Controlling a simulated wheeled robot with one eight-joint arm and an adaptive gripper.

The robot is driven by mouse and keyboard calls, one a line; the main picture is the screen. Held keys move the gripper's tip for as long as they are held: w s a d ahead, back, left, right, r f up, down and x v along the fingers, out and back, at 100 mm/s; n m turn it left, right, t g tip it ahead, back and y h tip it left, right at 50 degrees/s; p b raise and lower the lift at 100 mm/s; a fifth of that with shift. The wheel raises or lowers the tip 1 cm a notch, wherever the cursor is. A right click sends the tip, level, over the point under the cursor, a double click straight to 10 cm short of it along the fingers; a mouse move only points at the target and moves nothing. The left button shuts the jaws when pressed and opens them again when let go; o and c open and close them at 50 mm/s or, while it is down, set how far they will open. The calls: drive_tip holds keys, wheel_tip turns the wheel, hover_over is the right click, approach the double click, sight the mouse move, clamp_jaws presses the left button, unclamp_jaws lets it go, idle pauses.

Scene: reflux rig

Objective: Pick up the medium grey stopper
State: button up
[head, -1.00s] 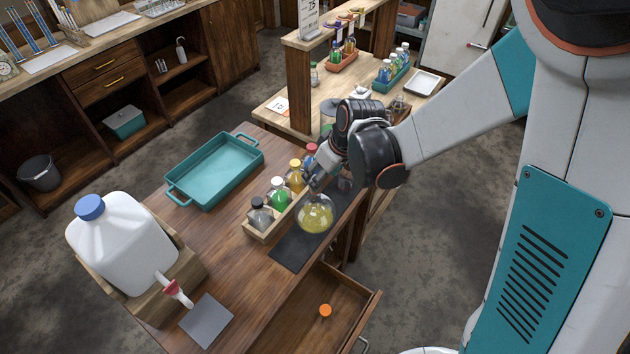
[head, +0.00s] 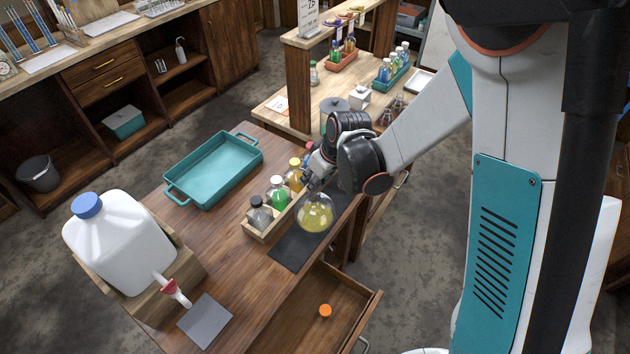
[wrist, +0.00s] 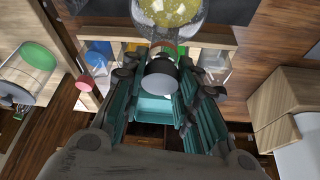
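The medium grey stopper (wrist: 162,80) shows in the wrist view as a grey cylinder with a pale rounded end, at the neck of the round flask (wrist: 172,14). The flask holds yellow liquid and also shows in the head view (head: 315,214), on a dark mat. My gripper (wrist: 165,82) is open, with one finger on each side of the stopper and gaps visible between. In the head view my gripper (head: 314,182) is just above the flask's neck and hides the stopper there.
A wooden rack (head: 262,230) with several coloured bottles stands close beside the flask. A teal tray (head: 172,197) and white jug (head: 118,250) are on the table. An open drawer (head: 290,335) holds an orange round piece (head: 325,310).

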drive_tip(key=shift+r, duration=0.1)
idle(0.3)
wheel_tip(320, 180, up, 20)
drive_tip(key=p, duration=0.3)
drive_tip(key=shift+s+p, duration=0.15)
drive_tip(key=shift+p, duration=0.2)
drive_tip(key=shift+r+p, duration=1.2)
drive_tip(key=shift+r, duration=0.5)
